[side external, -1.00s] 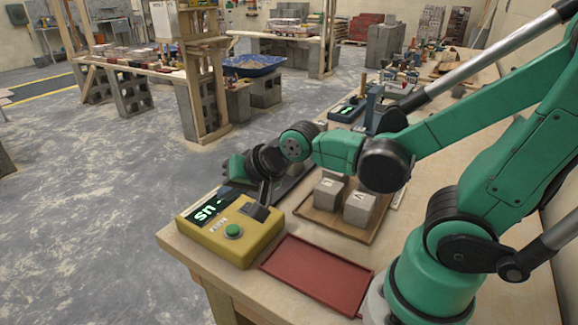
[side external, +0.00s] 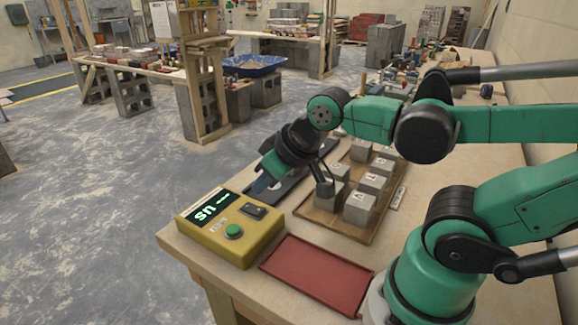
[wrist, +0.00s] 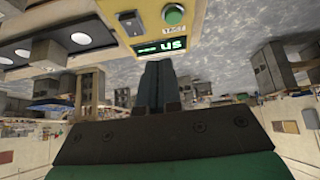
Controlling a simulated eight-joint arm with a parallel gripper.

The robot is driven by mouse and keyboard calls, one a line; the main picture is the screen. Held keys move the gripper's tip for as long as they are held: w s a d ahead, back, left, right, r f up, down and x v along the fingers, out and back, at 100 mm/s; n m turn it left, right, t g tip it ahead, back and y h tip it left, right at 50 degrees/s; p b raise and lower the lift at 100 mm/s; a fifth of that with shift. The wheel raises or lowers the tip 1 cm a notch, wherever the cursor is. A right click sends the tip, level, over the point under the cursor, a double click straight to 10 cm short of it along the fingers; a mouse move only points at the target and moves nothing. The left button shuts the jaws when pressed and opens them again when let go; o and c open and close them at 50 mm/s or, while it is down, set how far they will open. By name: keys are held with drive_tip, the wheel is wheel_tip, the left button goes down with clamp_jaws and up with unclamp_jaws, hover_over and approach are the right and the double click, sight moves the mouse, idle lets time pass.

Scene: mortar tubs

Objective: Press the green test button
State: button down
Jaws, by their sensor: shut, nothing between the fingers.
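The yellow tester (side external: 234,246) sits at the near left corner of the bench. Its green button (side external: 233,232) is on the top face, near the front, and is uncovered. A lit display (side external: 213,206) and a dark square part (side external: 253,210) share that face. In the upside-down wrist view the button (wrist: 173,15) shows beside its TEST label. My gripper (side external: 259,190) is shut and empty, pointing down-left behind the tester, apart from the button. In the wrist view its dark fingers (wrist: 158,75) are together, with their tips below the display in the picture.
Grey cubes, some lettered, stand on a wooden tray (side external: 322,223) right of the tester. A flat red tray (side external: 316,272) lies in front of them. A dark holder (side external: 287,191) lies behind the tester; light round spots show on it in the wrist view (wrist: 80,38).

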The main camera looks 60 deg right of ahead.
drive_tip(key=shift+r, duration=0.1)
wheel_tip(320, 180, up, 5)
drive_tip(key=g, duration=0.6)
hover_over(233, 229)
drive_tip(key=s, duration=0.1)
drive_tip(key=shift+s+a+r, duration=0.15)
drive_tip(key=shift+s+a, duration=0.05)
drive_tip(key=shift+a, duration=0.2)
drive_tip(key=shift+h, duration=0.3)
drive_tip(key=f, duration=0.9)
drive_tip(key=w+f, duration=0.1)
drive_tip(key=f, duration=0.4)
drive_tip(key=shift+w+d, duration=0.1)
drive_tip(key=shift+d, duration=0.25)
drive_tip(key=shift+w+f, duration=0.1)
drive_tip(key=shift+f, duration=0.85)
wheel_tip(233, 229, up, 14)
drive_tip(key=s, duration=0.1)
drive_tip(key=shift+s+a+r, duration=0.2)
drive_tip(key=shift+a+r, duration=0.05)
drive_tip(key=shift+a, duration=0.1)
